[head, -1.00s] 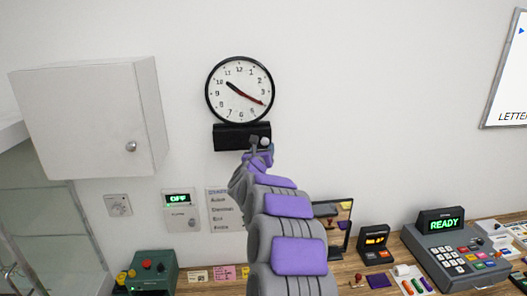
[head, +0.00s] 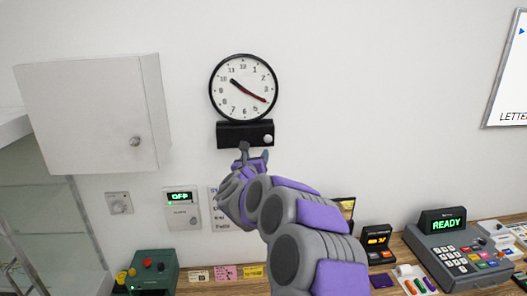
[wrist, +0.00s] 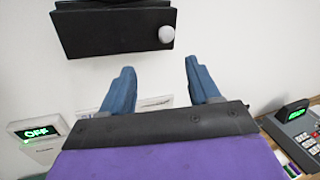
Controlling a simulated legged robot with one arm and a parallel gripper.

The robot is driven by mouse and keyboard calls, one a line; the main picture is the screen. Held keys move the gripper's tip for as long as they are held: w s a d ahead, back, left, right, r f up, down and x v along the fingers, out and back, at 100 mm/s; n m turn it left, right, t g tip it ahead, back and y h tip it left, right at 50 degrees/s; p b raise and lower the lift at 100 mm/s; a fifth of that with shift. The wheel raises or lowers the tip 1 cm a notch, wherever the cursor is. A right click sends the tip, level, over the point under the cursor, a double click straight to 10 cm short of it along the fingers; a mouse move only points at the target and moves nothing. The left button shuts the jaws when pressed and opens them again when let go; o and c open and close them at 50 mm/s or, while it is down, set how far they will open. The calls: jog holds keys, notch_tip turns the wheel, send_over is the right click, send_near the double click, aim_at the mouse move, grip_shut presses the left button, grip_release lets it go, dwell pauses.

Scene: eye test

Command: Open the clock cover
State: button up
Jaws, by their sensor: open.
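A round wall clock (head: 232,98) with a black rim and white face hangs in the upper middle of the head view. Directly below it is a black box-like cover (head: 236,134) with a pale round knob (head: 267,139) at its right end. The cover (wrist: 105,30) and knob (wrist: 166,34) also show at the top of the wrist view. The cover looks closed. My gripper (head: 254,151) is just below the cover, left of the knob in the head view. In the wrist view my gripper (wrist: 159,66) has its blue fingers apart, nothing between them, and the knob beyond them.
A white wall cabinet (head: 90,115) hangs on the left. An OFF panel (head: 181,210) is on the wall below. The desk holds a green box (head: 152,272), a small black device (head: 376,243) and a READY register (head: 455,245).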

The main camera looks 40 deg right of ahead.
jog(key=w+b+v, duration=0.1)
jog(key=b+v, duration=0.1)
jog(key=v, duration=0.8)
jog(key=shift+s+a, duration=0.2)
jog(key=shift+a, duration=0.4)
